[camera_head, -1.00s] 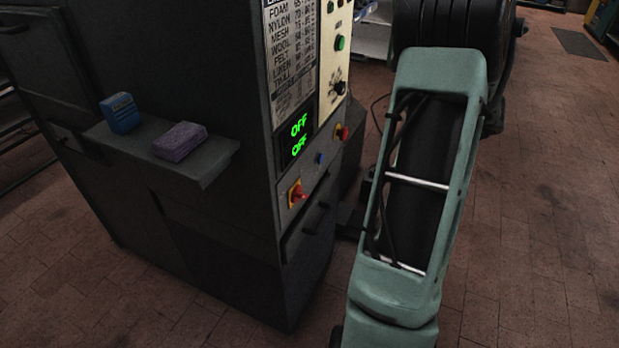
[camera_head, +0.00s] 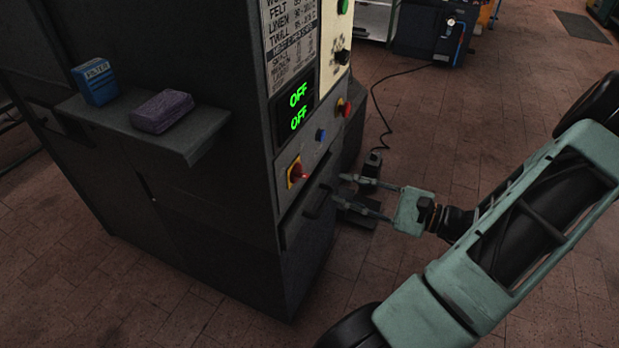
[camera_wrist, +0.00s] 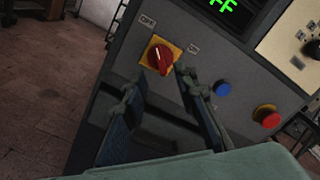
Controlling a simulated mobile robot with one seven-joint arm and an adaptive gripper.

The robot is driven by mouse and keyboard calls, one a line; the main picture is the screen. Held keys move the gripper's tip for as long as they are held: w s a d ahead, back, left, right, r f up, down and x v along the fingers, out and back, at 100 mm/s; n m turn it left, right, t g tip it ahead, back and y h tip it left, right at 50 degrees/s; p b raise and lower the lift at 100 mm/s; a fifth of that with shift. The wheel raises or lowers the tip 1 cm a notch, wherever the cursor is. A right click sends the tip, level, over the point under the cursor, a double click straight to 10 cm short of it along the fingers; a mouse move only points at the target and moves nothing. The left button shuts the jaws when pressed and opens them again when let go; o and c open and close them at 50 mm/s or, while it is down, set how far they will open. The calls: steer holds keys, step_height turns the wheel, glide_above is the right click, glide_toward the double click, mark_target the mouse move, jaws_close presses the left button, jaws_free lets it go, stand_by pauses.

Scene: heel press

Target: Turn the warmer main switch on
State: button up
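The main switch is a red rotary knob on a yellow plate (camera_head: 296,172), low on the front panel of the dark press. In the wrist view the knob (camera_wrist: 160,56) has labels beside its plate, an OFF one at upper left and another at right. The display (camera_head: 298,106) shows OFF twice in green. My gripper (camera_head: 347,191) is open and empty, to the right of the switch. In the wrist view its fingers (camera_wrist: 158,80) reach toward the knob, one on each side below it; contact is not visible.
A blue button (camera_head: 321,135) and a red button on yellow (camera_head: 344,107) sit right of the switch. A drawer handle (camera_head: 317,197) juts out below. A shelf (camera_head: 205,135) holds a blue box (camera_head: 95,82) and a purple block (camera_head: 162,111). Open brick floor lies right.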

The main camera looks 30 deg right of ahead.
mark_target(305, 176)
steer(key=b+x, duration=0.1)
steer(key=x, duration=0.8)
steer(key=shift+w+a, duration=0.25)
steer(key=shift+w, duration=0.05)
jaws_close()
